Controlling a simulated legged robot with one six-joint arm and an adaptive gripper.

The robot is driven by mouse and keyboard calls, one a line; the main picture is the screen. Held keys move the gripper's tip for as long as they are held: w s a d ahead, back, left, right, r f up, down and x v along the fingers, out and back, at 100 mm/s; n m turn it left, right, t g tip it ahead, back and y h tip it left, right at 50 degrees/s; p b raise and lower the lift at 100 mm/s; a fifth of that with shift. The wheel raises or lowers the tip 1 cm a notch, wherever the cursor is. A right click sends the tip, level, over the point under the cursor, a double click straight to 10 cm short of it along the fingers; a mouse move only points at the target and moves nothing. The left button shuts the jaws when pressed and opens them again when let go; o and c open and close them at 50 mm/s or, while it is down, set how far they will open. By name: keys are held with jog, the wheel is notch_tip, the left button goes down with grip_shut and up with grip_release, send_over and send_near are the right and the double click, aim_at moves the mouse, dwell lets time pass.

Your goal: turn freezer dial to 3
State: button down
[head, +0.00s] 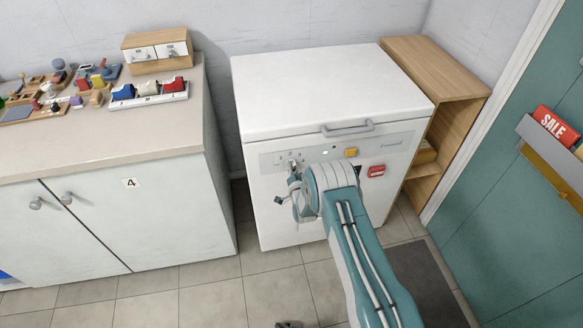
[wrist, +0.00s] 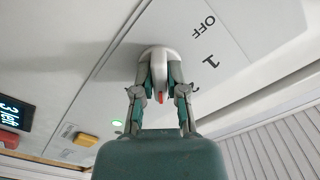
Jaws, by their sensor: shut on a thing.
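The white freezer (head: 330,85) stands against the wall with its lid closed. Its dial (wrist: 158,54) is a pale knob on the front panel, with a red pointer mark facing down in the wrist view. The labels OFF (wrist: 203,26) and 1 (wrist: 211,61) are readable right of the dial; a mark below 1, perhaps a 2, is partly covered by my finger. Any 3 is hidden behind my gripper. My gripper (wrist: 160,78) is shut on the dial, one finger on each side. In the head view my gripper (head: 293,182) is at the panel's left part.
A counter (head: 100,145) stands left, a wooden shelf (head: 465,90) right, and a teal door (head: 520,190) with a SALE box farther right.

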jog(key=c, duration=0.8)
grip_release()
jog(key=shift+s+f, duration=0.15)
jog(key=shift+f, duration=0.2)
jog(key=shift+o, duration=0.6)
jog(key=shift+r, duration=0.15)
jog(key=v, duration=1.1)
jog(key=shift+s, duration=0.35)
jog(key=shift+d, duration=0.15)
